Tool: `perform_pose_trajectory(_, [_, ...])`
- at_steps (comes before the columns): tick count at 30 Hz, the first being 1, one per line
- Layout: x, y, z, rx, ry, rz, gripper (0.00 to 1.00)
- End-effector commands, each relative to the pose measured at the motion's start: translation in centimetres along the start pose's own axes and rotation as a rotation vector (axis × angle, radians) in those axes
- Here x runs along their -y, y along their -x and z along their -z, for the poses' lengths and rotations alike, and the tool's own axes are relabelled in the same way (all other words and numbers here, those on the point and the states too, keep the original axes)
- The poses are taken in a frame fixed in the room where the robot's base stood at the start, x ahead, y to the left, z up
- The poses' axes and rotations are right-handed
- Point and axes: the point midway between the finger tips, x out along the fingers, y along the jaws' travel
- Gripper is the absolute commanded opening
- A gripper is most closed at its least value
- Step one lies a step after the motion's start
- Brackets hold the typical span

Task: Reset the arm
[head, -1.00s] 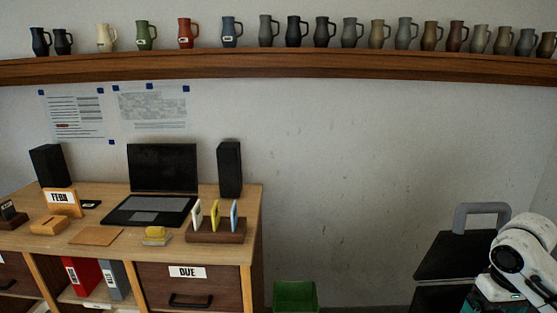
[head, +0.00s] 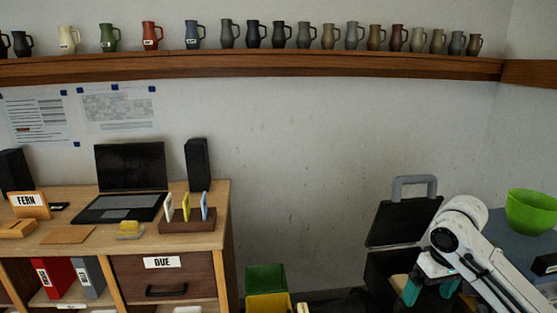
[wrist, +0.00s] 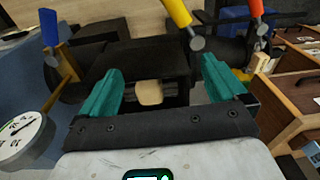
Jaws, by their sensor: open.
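My gripper (head: 430,290) shows at the lower right of the head view, at the end of my white arm, in front of an open black case. Its two teal fingers are spread apart with nothing between them. In the wrist view my gripper (wrist: 163,85) is also open and empty. Beyond the fingers is the dark case (wrist: 120,65), with a tan object (wrist: 150,92) showing in the gap, apart from the fingers.
The open black case (head: 400,222) has a grey handle. A green bowl (head: 530,210) sits on a blue-grey surface at right. A wooden desk (head: 215,210) with laptop (head: 130,180) stands left. Green (head: 265,279) and yellow (head: 268,302) bins stand on the floor. A round dial (wrist: 22,135) is near my gripper.

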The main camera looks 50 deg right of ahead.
Motion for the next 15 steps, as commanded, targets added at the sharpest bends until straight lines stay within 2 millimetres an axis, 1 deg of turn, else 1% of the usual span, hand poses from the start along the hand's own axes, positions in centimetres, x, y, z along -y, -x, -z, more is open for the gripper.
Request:
perform_pose_trajectory(1, [0.9,-0.1,0.6,-0.014,0.015,0.011,0.98])
perform_pose_trajectory(5, [3.4,-0.1,2.1,-0.057,0.051,0.039,0.98])
perform_pose_trajectory(8, [5.8,-0.1,3.4,-0.097,0.082,0.068,0.98])
perform_pose_trajectory(11, [8.7,-0.2,4.6,-0.141,0.118,0.104,0.98])
perform_pose_trajectory(14, [12.5,-0.4,5.8,-0.19,0.159,0.154,0.98])
perform_pose_trajectory(15, [14.4,-0.6,6.2,-0.211,0.178,0.178,0.98])
